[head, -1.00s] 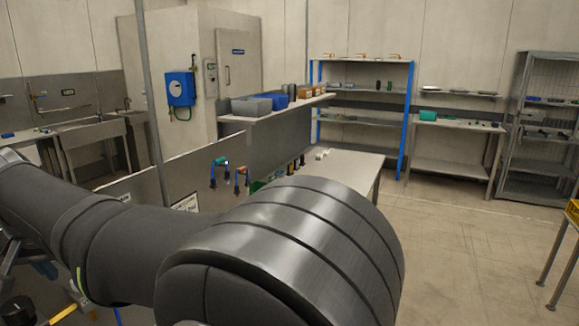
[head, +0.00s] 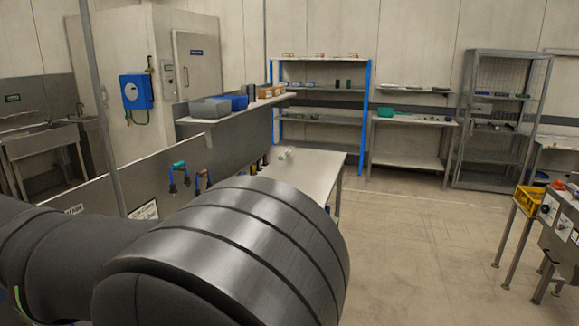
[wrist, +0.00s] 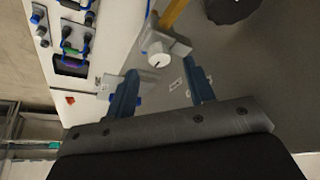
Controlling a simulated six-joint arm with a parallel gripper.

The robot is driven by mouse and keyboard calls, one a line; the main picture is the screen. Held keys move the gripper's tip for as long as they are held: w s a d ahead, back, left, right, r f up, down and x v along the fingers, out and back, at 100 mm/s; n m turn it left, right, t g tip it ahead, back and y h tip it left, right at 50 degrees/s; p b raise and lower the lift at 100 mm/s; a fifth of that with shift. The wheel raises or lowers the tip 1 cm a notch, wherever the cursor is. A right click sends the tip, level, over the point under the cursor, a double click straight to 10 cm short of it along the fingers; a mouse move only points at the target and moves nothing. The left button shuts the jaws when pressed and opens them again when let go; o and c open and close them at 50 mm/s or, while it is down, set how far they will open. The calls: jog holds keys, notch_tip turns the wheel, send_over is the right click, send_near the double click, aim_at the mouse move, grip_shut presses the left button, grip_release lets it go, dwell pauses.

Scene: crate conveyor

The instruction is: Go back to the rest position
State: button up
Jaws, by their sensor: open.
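In the wrist view my gripper (wrist: 162,90) shows as two blue fingers standing apart, open, with nothing between them. Past the fingers is a grey metal surface with a grey block bearing a white dial (wrist: 159,60). I cannot tell how far the fingers are from it. In the head view my dark arm with its broad metal joint fills the lower left and middle, and the gripper is out of sight there.
A steel table (head: 312,172) stands beyond my arm, beside a partition with a shelf of bins (head: 210,108). A blue-framed rack (head: 320,116) and wire shelving (head: 500,115) line the back. A yellow crate (head: 530,199) is at right. Open floor lies between.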

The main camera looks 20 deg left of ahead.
jog(key=v, duration=1.4)
jog(key=x, duration=1.7)
jog(key=shift+w+f, duration=0.1)
jog(key=shift+f, duration=0.25)
jog(key=shift+r+n, duration=0.25)
jog(key=shift+n, duration=0.15)
jog(key=shift+n+y, duration=0.3)
jog(key=n+g, duration=0.1)
jog(key=n, duration=0.2)
jog(key=n+g+y, duration=0.1)
jog(key=n, duration=0.2)
jog(key=shift+w+n+g, duration=0.15)
jog(key=shift+n+g, duration=0.25)
jog(key=n+g, duration=0.1)
jog(key=n, duration=0.3)
jog(key=shift+w+n+g, duration=0.15)
jog(key=shift+n+g, duration=0.25)
jog(key=shift+n+g+h, duration=0.5)
jog(key=shift+n+g, duration=0.2)
jog(key=shift+n, duration=1.1)
